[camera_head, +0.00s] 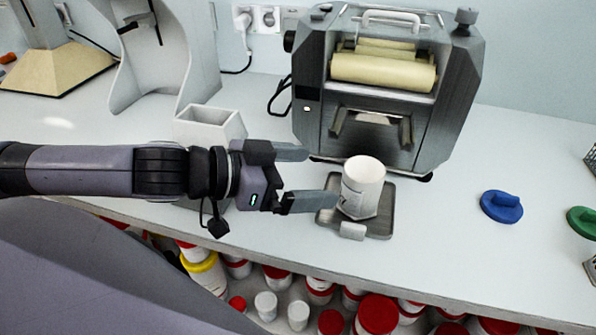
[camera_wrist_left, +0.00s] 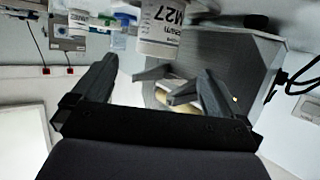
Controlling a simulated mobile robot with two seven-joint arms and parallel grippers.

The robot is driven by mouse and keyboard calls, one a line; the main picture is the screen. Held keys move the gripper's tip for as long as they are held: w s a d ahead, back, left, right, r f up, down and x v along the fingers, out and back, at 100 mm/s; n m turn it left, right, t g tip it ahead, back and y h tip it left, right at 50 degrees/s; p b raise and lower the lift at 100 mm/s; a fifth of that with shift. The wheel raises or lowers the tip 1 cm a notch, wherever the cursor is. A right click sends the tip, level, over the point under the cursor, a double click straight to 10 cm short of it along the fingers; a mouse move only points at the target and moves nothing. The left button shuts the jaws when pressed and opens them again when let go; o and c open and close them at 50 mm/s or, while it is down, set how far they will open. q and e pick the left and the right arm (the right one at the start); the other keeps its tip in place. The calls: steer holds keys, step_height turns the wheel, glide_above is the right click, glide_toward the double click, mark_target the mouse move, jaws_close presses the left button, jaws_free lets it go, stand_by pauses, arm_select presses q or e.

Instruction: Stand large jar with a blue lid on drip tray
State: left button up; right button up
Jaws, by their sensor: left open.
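A large white jar (camera_head: 362,188) stands upright on the dark grey drip tray (camera_head: 381,225) in front of the mill. Its top is white, with no lid on it. A blue lid (camera_head: 501,207) lies on the counter to the right. My left gripper (camera_head: 320,177) is open and empty, just left of the jar, with its lower fingertip close to the jar's side. I cannot tell if they touch. In the left wrist view the jar's labelled side (camera_wrist_left: 158,28) shows upside down beyond the open fingers (camera_wrist_left: 158,72). My right gripper is not in view.
The grey roller mill (camera_head: 390,90) stands behind the tray. A white open container (camera_head: 210,124) is behind my left wrist. A green lid (camera_head: 583,221) lies at the far right. Several jars, many red-lidded, fill the shelf below the counter's front edge.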

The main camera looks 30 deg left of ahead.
arm_select(q)
steer(key=shift+s+a+r, duration=0.2)
steer(key=shift+s, duration=0.3)
stand_by(0.4)
